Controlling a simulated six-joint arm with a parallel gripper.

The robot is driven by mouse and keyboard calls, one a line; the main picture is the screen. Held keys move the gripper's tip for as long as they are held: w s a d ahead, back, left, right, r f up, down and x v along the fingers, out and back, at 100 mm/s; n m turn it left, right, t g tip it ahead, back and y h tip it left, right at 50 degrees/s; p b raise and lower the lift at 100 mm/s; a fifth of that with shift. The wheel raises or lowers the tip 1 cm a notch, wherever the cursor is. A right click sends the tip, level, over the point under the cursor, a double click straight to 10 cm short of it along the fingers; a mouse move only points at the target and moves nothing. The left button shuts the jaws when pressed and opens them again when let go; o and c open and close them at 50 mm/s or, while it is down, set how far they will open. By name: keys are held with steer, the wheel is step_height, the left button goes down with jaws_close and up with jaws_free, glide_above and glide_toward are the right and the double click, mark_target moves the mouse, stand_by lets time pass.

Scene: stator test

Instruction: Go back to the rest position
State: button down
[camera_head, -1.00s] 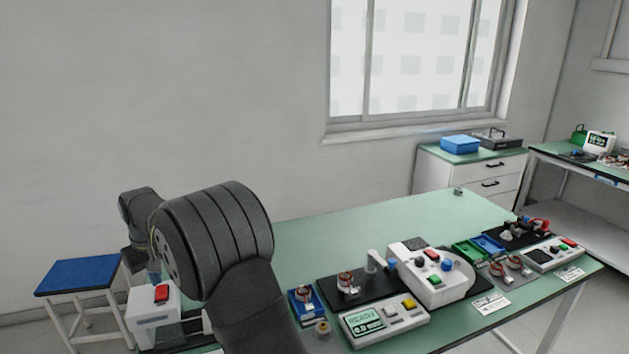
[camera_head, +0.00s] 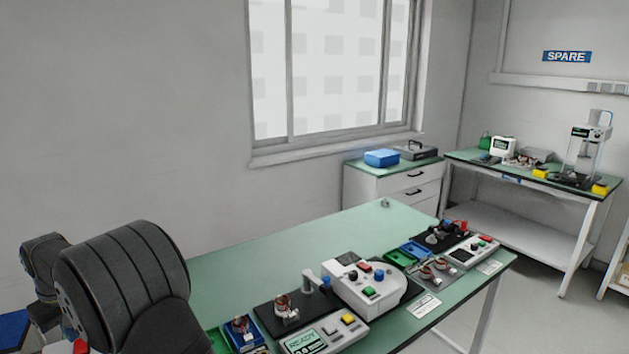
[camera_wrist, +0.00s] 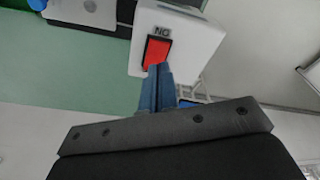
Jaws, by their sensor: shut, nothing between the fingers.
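My gripper (camera_wrist: 157,90) shows in the wrist view as two blue fingers, shut together with nothing between them. Beyond the fingertips is a white box (camera_wrist: 185,35) with a red top panel (camera_wrist: 158,50) and an "NG" label. The fingertips overlap the red panel's lower edge in the picture; I cannot tell whether they touch it. In the head view my dark arm fills the lower left and my gripper is out of sight. Only a bit of red (camera_head: 80,346) shows there at the bottom edge.
The green table (camera_head: 260,255) carries a tester with a "READY" screen (camera_head: 303,343), a white button unit (camera_head: 365,285), stators (camera_head: 285,307) and green and blue trays (camera_head: 400,258). Its far left part is clear. A blue stool (camera_head: 12,328) stands at the left. Drawers (camera_head: 395,185) and a spare bench (camera_head: 545,170) stand behind.

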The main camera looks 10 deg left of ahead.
mark_target(79, 350)
step_height(79, 350, down, 3)
steer(key=shift+f, duration=0.1)
step_height(79, 350, up, 8)
steer(key=w+d+m, duration=0.5)
steer(key=d+m, duration=0.1)
steer(key=d, duration=0.3)
steer(key=w+d+m+h, duration=0.1)
steer(key=w+d+m, duration=0.5)
steer(key=d, duration=0.3)
steer(key=w+d+r+m, duration=0.1)
steer(key=w+d+m, duration=0.5)
steer(key=d, duration=0.3)
steer(key=shift+w+h, duration=0.2)
steer(key=shift+h, duration=0.1)
